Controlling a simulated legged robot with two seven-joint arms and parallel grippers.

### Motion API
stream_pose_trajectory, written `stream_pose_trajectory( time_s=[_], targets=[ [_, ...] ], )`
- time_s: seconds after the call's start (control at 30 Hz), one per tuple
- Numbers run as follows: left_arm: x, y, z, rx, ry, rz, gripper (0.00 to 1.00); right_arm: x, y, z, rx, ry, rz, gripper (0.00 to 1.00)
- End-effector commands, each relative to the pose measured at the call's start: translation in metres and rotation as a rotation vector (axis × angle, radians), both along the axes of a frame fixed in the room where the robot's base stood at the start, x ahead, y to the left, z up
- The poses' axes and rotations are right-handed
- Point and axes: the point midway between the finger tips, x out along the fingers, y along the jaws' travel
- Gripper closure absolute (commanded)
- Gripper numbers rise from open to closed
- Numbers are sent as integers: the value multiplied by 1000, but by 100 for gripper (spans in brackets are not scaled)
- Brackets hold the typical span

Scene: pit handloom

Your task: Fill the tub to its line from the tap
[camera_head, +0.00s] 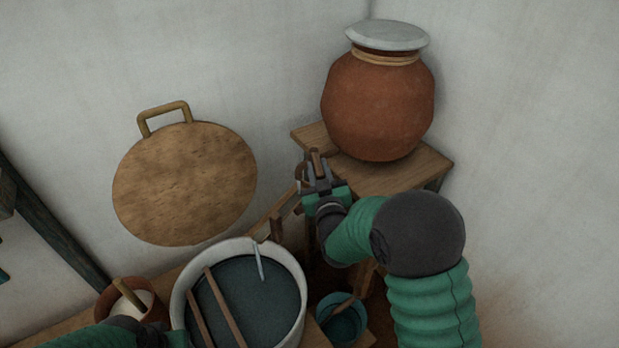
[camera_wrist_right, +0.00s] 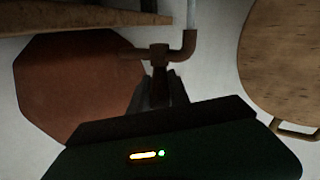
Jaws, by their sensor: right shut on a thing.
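The tub (camera_head: 183,281) is wide and pale-rimmed, with dark bluish liquid inside and two wooden sticks across it. A narrow pale streak (camera_head: 258,262) shows at its far side; I cannot tell if it is water. No fill line can be made out. The brown tap (camera_wrist_right: 186,48) has a bent spout with a pale column at its mouth, like running water. It comes from the clay jar (camera_head: 378,105). My right gripper (camera_head: 314,170) is at the tap, shut on its handle (camera_wrist_right: 159,88). My left arm shows at the bottom left, its fingers out of view.
The lidded jar stands on a wooden stand (camera_head: 430,166). A wooden strip (camera_head: 277,208) slopes between tap and tub. A teal bucket (camera_head: 327,300) stands right of the tub, a small clay pot (camera_head: 152,304) left of it. A round board (camera_head: 185,185) leans on the wall.

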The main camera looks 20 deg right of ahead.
Motion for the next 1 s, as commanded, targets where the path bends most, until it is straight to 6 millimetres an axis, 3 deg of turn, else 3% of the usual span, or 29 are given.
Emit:
stream_pose_trajectory(
  time_s=[0.13,0.5,1.0],
  targets=[
    [0,0,-15,0,0,0,64,-1,-12,-5,-1,2,122,100],
    [0,0,-22,0,0,0,64,2,-27,-2,1,3,357,100],
    [0,0,-22,0,0,0,64,4,-29,-1,-1,1,438,100]
  ],
)
